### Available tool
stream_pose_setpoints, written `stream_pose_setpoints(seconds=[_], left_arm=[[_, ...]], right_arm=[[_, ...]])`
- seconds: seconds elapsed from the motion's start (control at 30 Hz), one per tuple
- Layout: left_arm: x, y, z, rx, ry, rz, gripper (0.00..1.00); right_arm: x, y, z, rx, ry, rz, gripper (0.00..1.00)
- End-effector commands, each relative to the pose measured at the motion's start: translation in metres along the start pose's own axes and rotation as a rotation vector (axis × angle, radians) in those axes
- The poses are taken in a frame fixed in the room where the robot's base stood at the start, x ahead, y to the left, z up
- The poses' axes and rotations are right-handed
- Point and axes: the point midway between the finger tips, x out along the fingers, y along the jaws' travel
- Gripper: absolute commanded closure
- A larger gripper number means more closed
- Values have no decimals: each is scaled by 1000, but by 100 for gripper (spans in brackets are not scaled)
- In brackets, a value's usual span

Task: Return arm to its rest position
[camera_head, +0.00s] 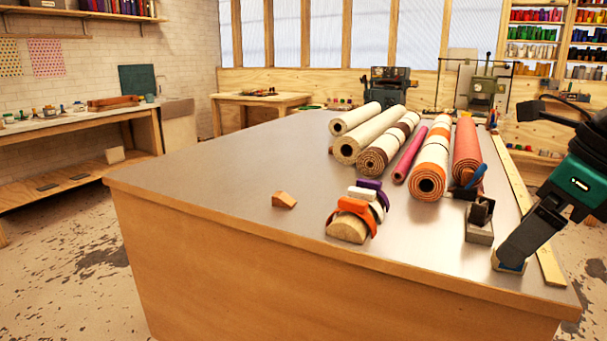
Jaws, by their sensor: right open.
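My right arm comes in from the right edge, over the near right corner of the table. Its gripper (509,262) points down and to the left, with its tips low near the tabletop beside a long wooden ruler (526,205). Its jaws are open, and I see nothing held between them. A small dark-and-grey block-shaped device (480,220) stands just left of the gripper, apart from it. My left gripper is not in view.
Several rolls (429,165) lie side by side on the big table (225,190). Coloured curved pieces (348,226) and a small orange wedge (285,199) sit near the front edge. The table's left half is clear.

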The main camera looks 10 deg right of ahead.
Motion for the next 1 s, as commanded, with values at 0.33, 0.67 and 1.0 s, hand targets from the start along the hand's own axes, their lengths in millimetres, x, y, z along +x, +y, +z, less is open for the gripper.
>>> stream_pose_setpoints(seconds=[0.33,0.67,1.0], left_arm=[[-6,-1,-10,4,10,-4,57],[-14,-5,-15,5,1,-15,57],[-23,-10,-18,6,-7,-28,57]], right_arm=[[67,98,56,149,-242,693,4],[116,124,108,1056,-571,1442,4],[292,110,-1,2554,-552,1341,4]])
